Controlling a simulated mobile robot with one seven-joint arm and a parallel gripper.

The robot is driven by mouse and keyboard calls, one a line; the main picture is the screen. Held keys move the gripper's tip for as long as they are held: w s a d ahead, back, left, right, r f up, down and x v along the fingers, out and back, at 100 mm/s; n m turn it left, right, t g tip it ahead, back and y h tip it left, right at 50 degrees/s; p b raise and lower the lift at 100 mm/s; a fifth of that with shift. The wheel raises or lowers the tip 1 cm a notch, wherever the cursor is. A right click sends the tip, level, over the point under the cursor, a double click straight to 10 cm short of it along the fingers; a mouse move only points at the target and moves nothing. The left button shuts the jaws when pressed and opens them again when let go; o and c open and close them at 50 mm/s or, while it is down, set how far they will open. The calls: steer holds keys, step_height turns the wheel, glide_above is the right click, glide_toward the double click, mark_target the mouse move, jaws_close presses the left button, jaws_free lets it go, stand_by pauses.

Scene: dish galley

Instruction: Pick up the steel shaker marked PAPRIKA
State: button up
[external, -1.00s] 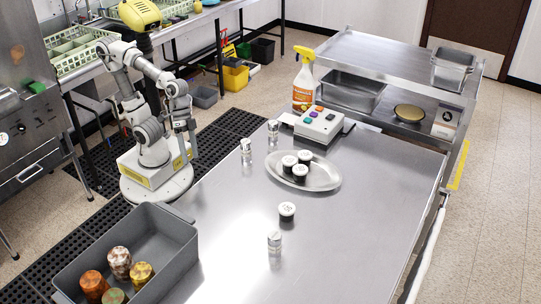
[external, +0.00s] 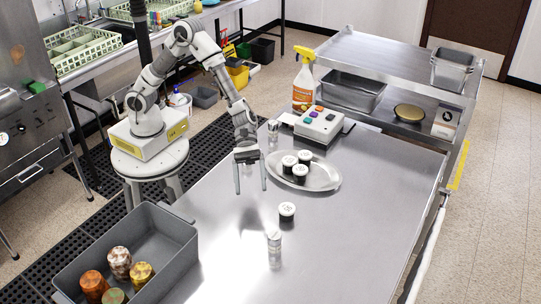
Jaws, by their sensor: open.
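Small steel shakers stand on the steel table; their labels are too small to read, so I cannot tell which says PAPRIKA. One steel shaker (external: 273,128) stands at the table's back left edge, left of the control box. Another steel shaker (external: 274,242) stands upright near the front middle. A third, seen earlier near the left edge, is now hidden behind my arm's end. My gripper (external: 250,189) points down over the table's left part, fingers apart, with nothing visible between them. It is behind and left of the front shaker.
An oval tray (external: 327,181) holds black shakers with white tops; another black shaker (external: 287,211) stands in front of it. A control box (external: 319,124) and spray bottle (external: 304,84) are behind. A grey bin (external: 176,228) with colourful jars is at front left. The right side is clear.

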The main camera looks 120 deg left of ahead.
steer(key=w+a+f+n+t+p, duration=0.1)
steer(key=w+a+n, duration=0.1)
steer(key=w+n, duration=0.1)
glide_toward(275, 242)
steer(key=shift+y, duration=0.3)
steer(key=f, duration=0.1)
steer(key=d+f, duration=0.1)
steer(key=w+f, duration=0.1)
steer(key=shift+d+f, duration=0.35)
steer(key=shift+f, duration=0.05)
steer(key=shift+w+p+x, duration=0.2)
steer(key=shift+p+x, duration=0.3)
steer(key=shift+x, duration=2.45)
steer(key=shift+a+r, duration=0.15)
jaws_close()
